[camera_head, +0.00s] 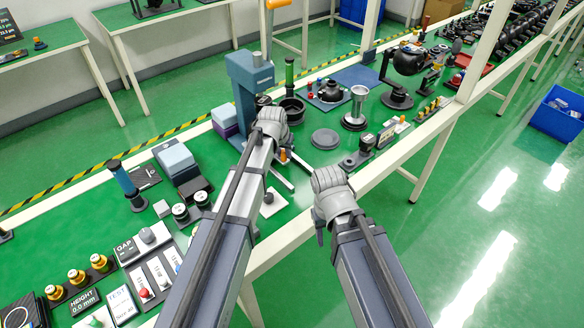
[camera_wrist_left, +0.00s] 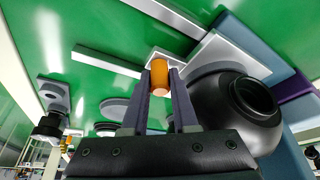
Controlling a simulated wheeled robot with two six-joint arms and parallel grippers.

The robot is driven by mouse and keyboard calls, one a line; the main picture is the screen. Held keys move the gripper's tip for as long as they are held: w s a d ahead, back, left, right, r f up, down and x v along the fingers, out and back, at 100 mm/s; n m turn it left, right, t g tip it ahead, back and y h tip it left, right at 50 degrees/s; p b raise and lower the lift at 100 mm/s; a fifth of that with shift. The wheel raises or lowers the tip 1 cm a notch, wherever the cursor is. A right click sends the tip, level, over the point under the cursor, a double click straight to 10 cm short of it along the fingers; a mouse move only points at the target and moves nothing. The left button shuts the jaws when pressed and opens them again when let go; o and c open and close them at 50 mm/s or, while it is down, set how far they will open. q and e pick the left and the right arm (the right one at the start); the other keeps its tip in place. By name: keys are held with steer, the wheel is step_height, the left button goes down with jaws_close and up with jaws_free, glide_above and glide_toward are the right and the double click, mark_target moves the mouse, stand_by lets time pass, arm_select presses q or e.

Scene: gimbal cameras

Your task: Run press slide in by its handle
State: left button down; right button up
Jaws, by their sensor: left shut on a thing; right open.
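The blue press (camera_head: 250,90) stands upright on the green bench, with an orange-topped lever. The orange handle (camera_wrist_left: 158,72) of its slide shows in the left wrist view, between the two fingers of my left gripper (camera_wrist_left: 159,90), which is shut on it. A pale slide plate (camera_wrist_left: 166,56) shows just beyond the handle, and pale rails lie to either side. In the head view my left gripper (camera_head: 272,122) is in front of the press and hides much of the slide; an orange bit (camera_head: 283,155) shows beside it. My right gripper (camera_head: 330,190) is open over the bench's front edge.
A round black part (camera_wrist_left: 240,105) sits close to the right of my left fingers in the wrist view. A grey disc (camera_head: 325,138) and a steel cup (camera_head: 356,105) stand right of the press. Grey-blue boxes (camera_head: 175,158) and several gauges lie to the left.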

arm_select(q)
steer(key=shift+w+a, duration=0.5)
steer(key=shift+w, duration=0.05)
stand_by(0.4)
steer(key=c, duration=0.7)
jaws_free()
steer(key=shift+a, duration=0.1)
steer(key=shift+s+r, duration=0.1)
steer(key=shift+r, duration=0.05)
steer(key=p+v, duration=0.7)
steer(key=shift+s+r, duration=0.1)
steer(key=shift+r, duration=0.15)
